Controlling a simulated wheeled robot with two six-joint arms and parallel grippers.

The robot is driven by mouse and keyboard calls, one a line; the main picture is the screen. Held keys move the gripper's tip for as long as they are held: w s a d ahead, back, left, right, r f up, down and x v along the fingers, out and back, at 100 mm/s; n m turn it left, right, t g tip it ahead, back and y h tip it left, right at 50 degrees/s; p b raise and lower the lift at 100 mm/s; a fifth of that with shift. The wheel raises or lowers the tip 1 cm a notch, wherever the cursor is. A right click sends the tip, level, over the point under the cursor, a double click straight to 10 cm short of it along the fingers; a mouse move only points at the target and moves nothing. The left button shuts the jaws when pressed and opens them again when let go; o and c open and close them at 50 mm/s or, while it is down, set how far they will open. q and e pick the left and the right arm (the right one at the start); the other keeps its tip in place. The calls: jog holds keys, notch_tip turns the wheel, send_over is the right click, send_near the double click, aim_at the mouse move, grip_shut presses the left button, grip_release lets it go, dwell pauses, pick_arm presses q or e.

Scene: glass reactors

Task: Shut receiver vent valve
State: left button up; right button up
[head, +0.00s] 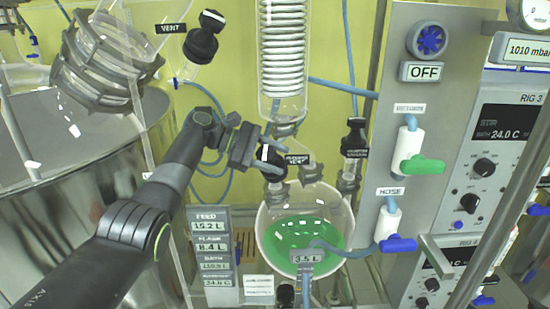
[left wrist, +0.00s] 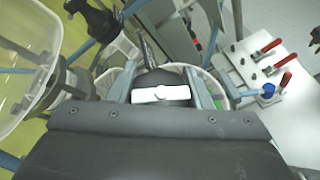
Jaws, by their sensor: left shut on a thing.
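The receiver vent valve (head: 271,171) is a black knob above the round glass receiver (head: 333,203), beside a black label (head: 297,159) that reads as a vent tag. My left gripper (head: 266,152) reaches it from the left and is shut on the knob. In the left wrist view the dark knob (left wrist: 160,78) sits between the two grey fingers of my left gripper (left wrist: 161,88). A white bar (left wrist: 160,94) on the knob lies level across that view. The fingers partly hide the knob in the head view. My right gripper is not in view.
A coiled glass condenser (head: 283,50) rises above. Another black-capped valve (head: 354,138) stands to the right. A grey panel (head: 400,285) with green and blue handles is farther right. A steel vessel (head: 75,215) fills the left.

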pick_arm(q)
jog(key=shift+f, duration=0.1)
jog(key=o, duration=1)
jog(key=shift+n+t, duration=0.3)
jog(key=shift+n, duration=0.1)
